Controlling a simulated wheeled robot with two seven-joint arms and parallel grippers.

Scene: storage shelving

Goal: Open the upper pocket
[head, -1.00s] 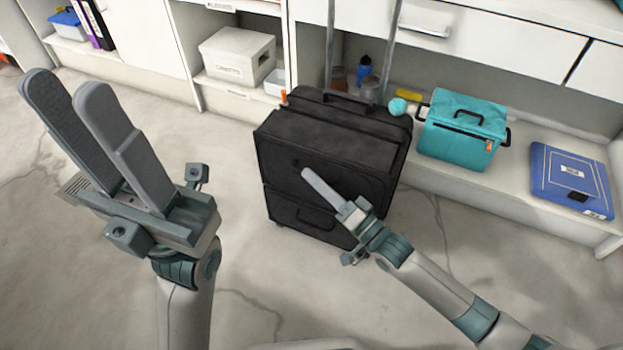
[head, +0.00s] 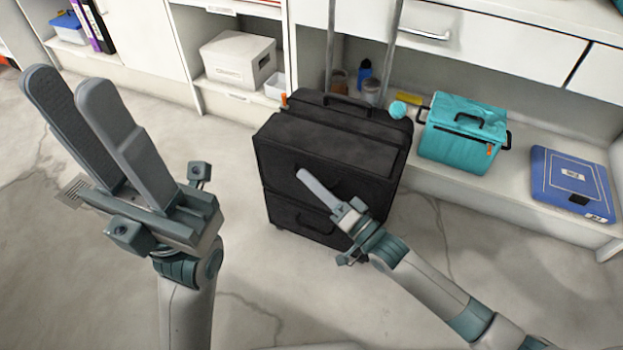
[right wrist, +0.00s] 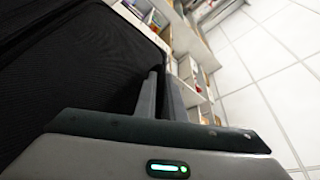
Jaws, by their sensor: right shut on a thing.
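The black suitcase (head: 350,112) stands upright on the floor in front of the shelving. Its upper pocket (head: 285,160) is a bulky box on the front face, above the lower pocket (head: 292,212), which has its own handle. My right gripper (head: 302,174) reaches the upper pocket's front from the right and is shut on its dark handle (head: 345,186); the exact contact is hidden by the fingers. In the right wrist view the fingers (right wrist: 160,95) lie beside dark suitcase fabric (right wrist: 80,70). My left gripper (head: 68,80) is raised at the left, open and empty.
A teal bag (head: 460,135) and a blue box (head: 570,185) sit on the low shelf at the right. A white carton (head: 238,62) is on the shelf behind. Bottles stand behind the suitcase between its two metal rods. The floor at the front is clear.

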